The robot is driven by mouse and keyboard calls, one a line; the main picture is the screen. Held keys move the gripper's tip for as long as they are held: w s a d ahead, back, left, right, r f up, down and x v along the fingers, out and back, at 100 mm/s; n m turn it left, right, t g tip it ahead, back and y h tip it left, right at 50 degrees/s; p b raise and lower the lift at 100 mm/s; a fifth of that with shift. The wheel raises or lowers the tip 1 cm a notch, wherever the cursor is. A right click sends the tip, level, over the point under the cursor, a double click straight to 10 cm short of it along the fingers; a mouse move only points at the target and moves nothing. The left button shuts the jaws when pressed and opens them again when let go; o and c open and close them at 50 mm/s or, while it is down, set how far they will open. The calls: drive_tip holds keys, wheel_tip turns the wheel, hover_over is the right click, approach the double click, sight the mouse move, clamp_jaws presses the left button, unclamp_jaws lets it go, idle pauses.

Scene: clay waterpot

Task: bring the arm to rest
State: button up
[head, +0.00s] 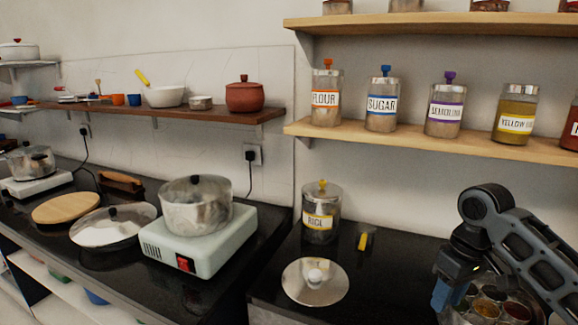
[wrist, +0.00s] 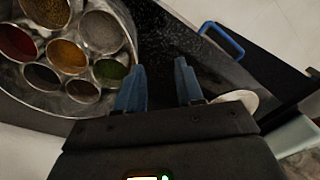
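My arm comes in from the right in the head view, bent downward. My gripper (head: 441,293) points down by the right end of the dark counter (head: 385,270), beside the spice tin. In the wrist view my gripper (wrist: 160,72) has its two blue fingers apart, with nothing between them. The round steel spice tin (wrist: 122,15) lies to the left of the fingers there, holding several small bowls of coloured powder. It also shows in the head view, partly hidden by my arm. A reddish-brown clay pot (head: 245,98) with a lid stands on the left wooden shelf.
A steel lid (head: 315,283) and a rice jar (head: 321,212) are on the counter left of my gripper. A pot (head: 196,205) sits on a pale green hotplate (head: 205,243) farther left. Labelled jars line the wooden shelf (head: 470,145) above. A blue handle (wrist: 222,38) shows in the wrist view.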

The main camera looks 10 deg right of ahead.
drive_tip(key=w+a, duration=0.1)
drive_tip(key=a, duration=0.2)
drive_tip(key=w+a+f+t+y, duration=0.1)
drive_tip(key=a, duration=0.3)
drive_tip(key=w+a+f+t+y, duration=0.1)
drive_tip(key=a, duration=0.2)
drive_tip(key=shift+a+f, duration=0.2)
drive_tip(key=s+a+f+m+t+y, duration=0.15)
drive_tip(key=a+t, duration=0.25)
drive_tip(key=a, duration=0.7)
drive_tip(key=s+a+f+m+t+y, duration=0.1)
drive_tip(key=s+a+m+t+y, duration=0.2)
drive_tip(key=a, duration=0.8)
drive_tip(key=s+d+f+m+t+h, duration=0.1)
drive_tip(key=s+t+h, duration=0.15)
drive_tip(key=s, duration=0.75)
drive_tip(key=s+d+f+m+t+h, duration=0.1)
drive_tip(key=s+d+t+h, duration=0.15)
drive_tip(key=s, duration=0.65)
drive_tip(key=s+d+r+n+h, duration=0.1)
drive_tip(key=s+d+r, duration=0.3)
drive_tip(key=s, duration=0.5)
drive_tip(key=s+d+r+n+h, duration=0.1)
drive_tip(key=s+d+r+n, duration=0.3)
drive_tip(key=s, duration=0.4)
wheel_tip(320, 180, up, 2)
drive_tip(key=shift+s+d+r+t, duration=0.1)
drive_tip(key=shift+s+d+t, duration=0.2)
drive_tip(key=shift+s+d, duration=0.15)
